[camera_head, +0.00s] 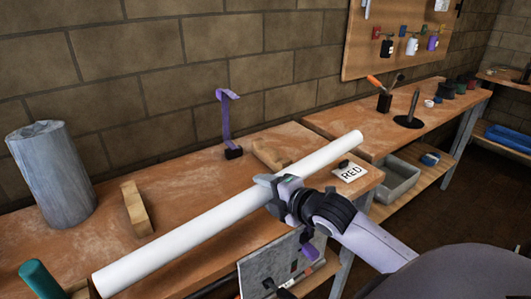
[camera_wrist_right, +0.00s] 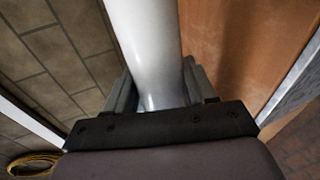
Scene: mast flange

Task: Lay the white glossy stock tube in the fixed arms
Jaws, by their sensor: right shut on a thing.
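The white glossy tube (camera_head: 190,232) slants across the front of the bench, from the lower left to the upper right. My right gripper (camera_head: 279,188) is shut around it, right of its middle. In the right wrist view the tube (camera_wrist_right: 148,50) runs up from between both fingers. A thin purple bent arm (camera_head: 226,122) stands upright on a small black base near the wall, behind the tube and apart from it. Another purple piece (camera_head: 309,252) shows low, below my gripper; whether it is a fixed arm I cannot tell. My left gripper is not in view.
A grey cylinder (camera_head: 52,175) and a wooden block (camera_head: 137,208) stand on the bench (camera_head: 190,175) at left. Another wooden block (camera_head: 268,154) lies behind the tube. A teal cylinder (camera_head: 40,279) is at lower left.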

